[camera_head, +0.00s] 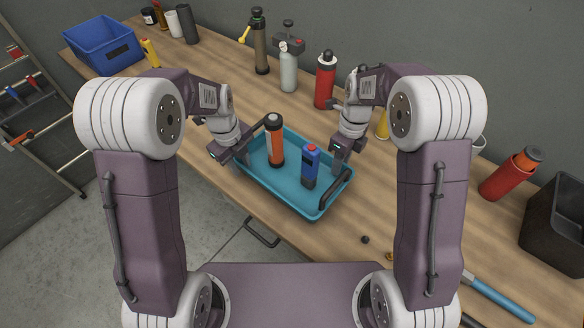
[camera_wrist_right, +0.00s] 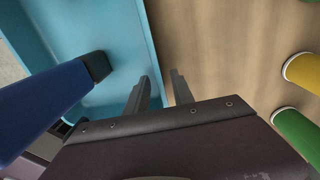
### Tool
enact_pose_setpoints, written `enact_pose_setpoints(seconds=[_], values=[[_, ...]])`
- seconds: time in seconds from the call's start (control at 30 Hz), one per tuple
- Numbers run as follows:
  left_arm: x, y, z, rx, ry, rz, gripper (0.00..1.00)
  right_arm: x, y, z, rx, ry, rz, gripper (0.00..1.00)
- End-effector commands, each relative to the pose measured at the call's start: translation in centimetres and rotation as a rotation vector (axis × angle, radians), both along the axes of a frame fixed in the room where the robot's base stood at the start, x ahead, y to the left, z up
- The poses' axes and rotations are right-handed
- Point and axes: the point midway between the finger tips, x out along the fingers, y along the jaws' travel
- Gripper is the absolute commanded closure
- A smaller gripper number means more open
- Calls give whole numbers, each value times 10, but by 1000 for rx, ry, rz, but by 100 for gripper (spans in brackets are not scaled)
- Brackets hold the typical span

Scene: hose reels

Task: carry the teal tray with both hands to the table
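The teal tray (camera_head: 275,192) is over the wooden table near its front edge; I cannot tell whether it touches the top. It has dark handles at its short ends; the right one (camera_head: 336,188) is clear of my grippers. An orange canister with black ends (camera_head: 275,145) and a blue bottle with a red cap (camera_head: 310,168) stand in it. My left gripper (camera_head: 238,160) is at the tray's left end; its fingertips are unclear. My right gripper (camera_head: 337,168) is at the far right wall. In the right wrist view its fingers (camera_wrist_right: 160,92) are apart, seemingly either side of the tray wall (camera_wrist_right: 146,50).
The wooden table (camera_head: 215,110) holds a blue bin (camera_head: 103,45) at far left, several bottles along the back, a red canister (camera_head: 508,175) and a black bin (camera_head: 556,225) at right. A blue-handled tool (camera_head: 500,298) lies front right. A ladder (camera_head: 35,95) stands left.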

Motion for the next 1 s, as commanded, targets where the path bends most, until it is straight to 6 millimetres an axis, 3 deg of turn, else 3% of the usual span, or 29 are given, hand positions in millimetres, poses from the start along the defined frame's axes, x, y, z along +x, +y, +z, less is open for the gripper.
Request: enact_pose_setpoints(seconds=[0.13, 0.43, 0.47, 0.57, 1.0], values=[[0, -1, -11, 0, 1, 0, 71, -1, 1, -11, 0, 1, 0, 71], [1, -1, -14, 0, 0, 0, 71, -1, 1, -14, 0, 0, 0, 71], [1, -1, -14, 0, 0, 0, 74, -1, 1, -14, 0, 0, 0, 74], [1, -1, -14, 0, 0, 1, 100, -1, 1, -14, 0, 0, 0, 100], [1, -1, -13, -1, 1, 1, 100, -1, 1, -13, 0, 0, 0, 100]])
